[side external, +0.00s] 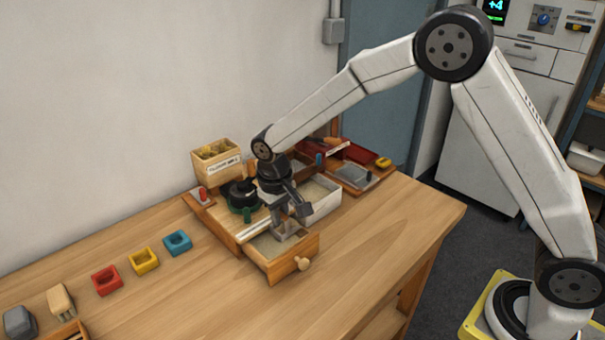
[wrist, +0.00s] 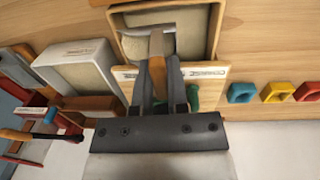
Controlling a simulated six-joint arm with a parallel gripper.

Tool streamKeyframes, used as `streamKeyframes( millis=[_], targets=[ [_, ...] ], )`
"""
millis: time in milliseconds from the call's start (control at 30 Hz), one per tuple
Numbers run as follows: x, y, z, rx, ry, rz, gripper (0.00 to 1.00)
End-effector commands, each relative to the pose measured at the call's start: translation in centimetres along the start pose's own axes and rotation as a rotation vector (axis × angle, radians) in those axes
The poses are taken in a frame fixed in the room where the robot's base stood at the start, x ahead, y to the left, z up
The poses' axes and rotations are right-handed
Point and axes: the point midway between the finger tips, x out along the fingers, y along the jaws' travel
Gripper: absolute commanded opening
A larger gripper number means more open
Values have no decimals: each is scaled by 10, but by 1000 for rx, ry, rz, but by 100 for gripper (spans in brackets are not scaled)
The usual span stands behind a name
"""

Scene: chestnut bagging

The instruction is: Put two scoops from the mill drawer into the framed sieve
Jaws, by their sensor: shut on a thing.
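My gripper (side external: 289,212) is shut on a scoop and holds it at the open mill drawer (side external: 290,266). In the wrist view my gripper (wrist: 163,66) has the scoop's wooden handle (wrist: 157,45) between its fingers. The scoop's grey metal part (side external: 287,233) is low inside the drawer; its contents are hard to make out. The drawer (wrist: 217,35) holds pale meal and has a round wooden knob (side external: 303,263). A white-framed box, apparently the framed sieve (side external: 327,205), stands right behind the drawer. Its pale inside and white rim (wrist: 103,70) show at left in the wrist view.
The dark mill top (side external: 238,190) stands left of my gripper, with a wooden bin (side external: 216,158) behind. A tray with a grey pan (side external: 353,173) is at the right. Blue (side external: 178,242), yellow (side external: 144,261) and red (side external: 106,280) cups line the left. The front table is clear.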

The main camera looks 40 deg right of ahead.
Motion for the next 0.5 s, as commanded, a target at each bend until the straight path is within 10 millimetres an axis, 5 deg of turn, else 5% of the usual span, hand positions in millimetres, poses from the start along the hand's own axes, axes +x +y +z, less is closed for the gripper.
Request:
streamKeyframes(
  millis=[500],
  targets=[
    [-25,0,0,0,1,-1,0]
  ],
)
